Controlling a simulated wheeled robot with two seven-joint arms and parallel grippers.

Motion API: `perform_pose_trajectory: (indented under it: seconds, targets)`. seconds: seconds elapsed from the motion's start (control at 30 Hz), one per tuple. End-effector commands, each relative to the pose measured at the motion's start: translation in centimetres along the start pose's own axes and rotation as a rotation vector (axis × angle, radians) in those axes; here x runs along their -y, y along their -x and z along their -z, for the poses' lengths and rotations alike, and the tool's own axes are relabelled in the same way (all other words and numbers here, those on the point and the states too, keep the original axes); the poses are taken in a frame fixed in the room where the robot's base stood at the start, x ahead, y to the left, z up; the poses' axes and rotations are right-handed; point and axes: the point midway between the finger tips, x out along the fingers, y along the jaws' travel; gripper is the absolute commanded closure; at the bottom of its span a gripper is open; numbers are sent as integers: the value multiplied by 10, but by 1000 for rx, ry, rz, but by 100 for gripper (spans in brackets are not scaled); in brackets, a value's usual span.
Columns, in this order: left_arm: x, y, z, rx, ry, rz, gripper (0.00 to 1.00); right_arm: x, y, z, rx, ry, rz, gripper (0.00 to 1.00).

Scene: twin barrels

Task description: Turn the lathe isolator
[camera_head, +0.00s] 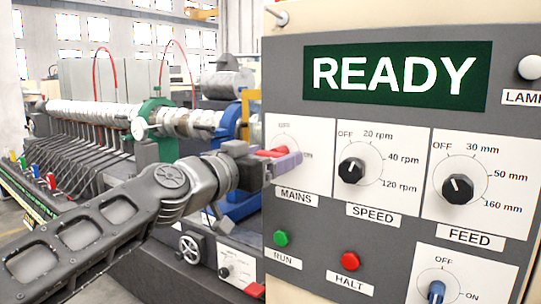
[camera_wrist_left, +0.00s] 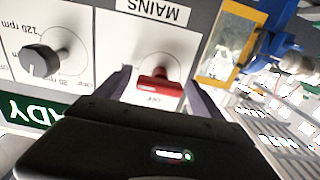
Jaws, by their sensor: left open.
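The lathe isolator looks to be the red handle (camera_head: 274,153) on the white MAINS plate (camera_head: 315,147), at the left of the grey control panel. The plate has an OFF mark at the top and an ON mark at the right. My left gripper (camera_head: 284,163) is at the handle, its purple finger partly hiding it. In the wrist view, which is upside down, the red handle (camera_wrist_left: 160,84) lies between the two open fingers, with gaps on both sides. The handle lies roughly level; which mark it points to is unclear. My right gripper is out of view.
The panel also carries a SPEED knob (camera_head: 353,171), a FEED knob (camera_head: 458,188), a green RUN button (camera_head: 281,238), a red HALT button (camera_head: 349,260) and a blue knob (camera_head: 436,292). A green READY display (camera_head: 395,76) is above. Lathe machinery (camera_head: 200,122) stands behind my arm.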

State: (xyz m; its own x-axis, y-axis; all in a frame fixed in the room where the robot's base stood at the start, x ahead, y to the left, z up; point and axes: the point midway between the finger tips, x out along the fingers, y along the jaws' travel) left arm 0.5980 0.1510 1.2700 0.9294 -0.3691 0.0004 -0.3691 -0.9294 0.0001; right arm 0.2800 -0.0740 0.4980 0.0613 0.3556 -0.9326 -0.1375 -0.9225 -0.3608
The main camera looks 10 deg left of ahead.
Motion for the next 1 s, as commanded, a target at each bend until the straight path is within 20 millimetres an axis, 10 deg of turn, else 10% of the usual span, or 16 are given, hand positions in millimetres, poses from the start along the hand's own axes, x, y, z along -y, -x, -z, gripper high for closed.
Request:
perform_pose_trajectory:
  seconds: [0.77,1.0]
  targets:
    - [0,0,0,0,0,0,82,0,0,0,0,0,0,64]
    - [0,0,0,0,9,0,84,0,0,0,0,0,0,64]
